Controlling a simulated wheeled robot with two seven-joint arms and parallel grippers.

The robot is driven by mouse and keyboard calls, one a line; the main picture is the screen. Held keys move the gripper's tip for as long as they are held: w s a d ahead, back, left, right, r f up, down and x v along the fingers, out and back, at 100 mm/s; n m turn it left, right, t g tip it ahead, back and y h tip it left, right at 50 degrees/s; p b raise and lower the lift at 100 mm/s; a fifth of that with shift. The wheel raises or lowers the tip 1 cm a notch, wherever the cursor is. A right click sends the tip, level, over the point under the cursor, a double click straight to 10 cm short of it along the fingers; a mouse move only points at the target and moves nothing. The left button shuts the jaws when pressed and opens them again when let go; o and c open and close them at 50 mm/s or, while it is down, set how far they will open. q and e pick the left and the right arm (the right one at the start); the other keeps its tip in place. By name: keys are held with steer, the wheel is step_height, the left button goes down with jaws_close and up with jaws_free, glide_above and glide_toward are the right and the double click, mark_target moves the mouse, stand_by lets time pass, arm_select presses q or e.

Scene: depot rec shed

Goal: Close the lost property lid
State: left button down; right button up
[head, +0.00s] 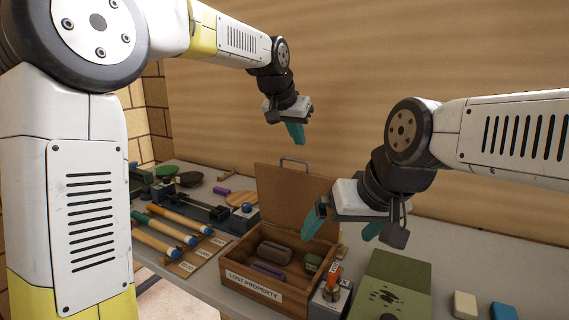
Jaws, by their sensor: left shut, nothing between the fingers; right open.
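The lost property box (250,288) is a wooden box with a white label on its front, standing on the bench. Its lid (290,201) stands open and upright at the back, with a grey handle (294,160) on its top edge. Several items lie inside, among them a brown one (275,253) and a green one. My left gripper (297,134) is shut and empty, above and behind the lid, apart from it. My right gripper (342,232) is open and empty, over the right side of the box, and hides part of the lid's right edge.
A small holder with an orange-handled item (333,276) stands right of the box, then a green case (397,277) and cream and blue blocks (466,304). Wooden-handled tools (165,228) lie on the left. A wall rises behind the bench (446,256).

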mark_target(299, 193)
arm_select(q)
steer(key=x, duration=1)
steer(key=shift+s+a+f, duration=0.3)
steer(key=shift+s+a, duration=0.2)
steer(key=shift+s, duration=0.3)
steer(key=shift+s+a+f, duration=0.35)
steer(key=shift+s+a, duration=0.15)
steer(key=shift+s, duration=0.25)
